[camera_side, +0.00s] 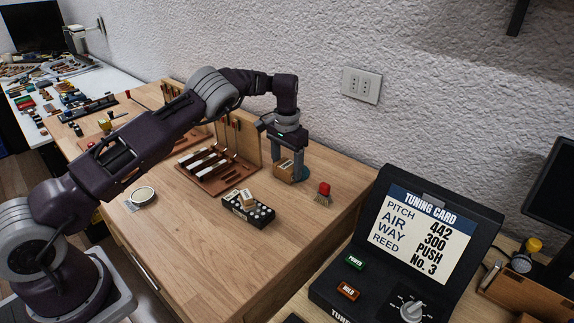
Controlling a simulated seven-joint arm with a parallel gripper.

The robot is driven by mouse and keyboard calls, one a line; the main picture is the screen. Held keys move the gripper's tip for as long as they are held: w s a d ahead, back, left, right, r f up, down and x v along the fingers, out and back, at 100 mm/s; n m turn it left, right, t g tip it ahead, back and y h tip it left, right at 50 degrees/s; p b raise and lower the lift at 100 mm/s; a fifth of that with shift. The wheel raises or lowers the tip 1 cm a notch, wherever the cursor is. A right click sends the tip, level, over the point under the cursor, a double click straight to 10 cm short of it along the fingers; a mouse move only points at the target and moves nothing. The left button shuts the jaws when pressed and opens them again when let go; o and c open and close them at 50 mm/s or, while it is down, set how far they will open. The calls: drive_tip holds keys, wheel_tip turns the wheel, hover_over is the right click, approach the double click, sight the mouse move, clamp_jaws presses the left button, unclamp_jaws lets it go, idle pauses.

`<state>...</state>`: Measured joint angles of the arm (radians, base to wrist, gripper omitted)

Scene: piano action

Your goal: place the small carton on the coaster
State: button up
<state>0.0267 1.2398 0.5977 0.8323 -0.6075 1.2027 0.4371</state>
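The small brown carton (285,173) is at the wooden bench, right of the upright wooden block. My gripper (287,167) points straight down, with its grey fingers on either side of the carton. I cannot tell whether they press on it, or whether the carton rests on something.
A black box with white dots (248,209) stands in front of the gripper, a small labelled box (246,197) on it. A red-handled brush (323,193) is to the right. A wooden rack with keys (213,171) is left. A tuning-card console (405,250) fills the right front.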

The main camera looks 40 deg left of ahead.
drive_tip(key=o, duration=0.4)
drive_tip(key=shift+r, duration=0.1)
wheel_tip(320, 180, up, 12)
wheel_tip(320, 180, up, 11)
drive_tip(key=n+t, duration=0.1)
drive_tip(key=n, duration=0.1)
hover_over(287, 164)
drive_tip(key=s, duration=0.4)
drive_tip(key=s+d+r+t+h, duration=0.1)
drive_tip(key=s+d+r+t, duration=0.1)
drive_tip(key=s+r, duration=0.65)
drive_tip(key=s+d+t, duration=0.1)
drive_tip(key=s+d, duration=0.2)
drive_tip(key=s, duration=0.7)
drive_tip(key=s+d, duration=0.4)
drive_tip(key=s, duration=0.6)
drive_tip(key=s+f+m+t+y, duration=0.1)
drive_tip(key=s+f+m, duration=0.1)
drive_tip(key=s+f, duration=0.4)
drive_tip(key=s, duration=0.3)
drive_tip(key=shift+s+d+f+t, duration=0.15)
drive_tip(key=shift+s+d+t, duration=0.15)
drive_tip(key=shift+d, duration=0.05)
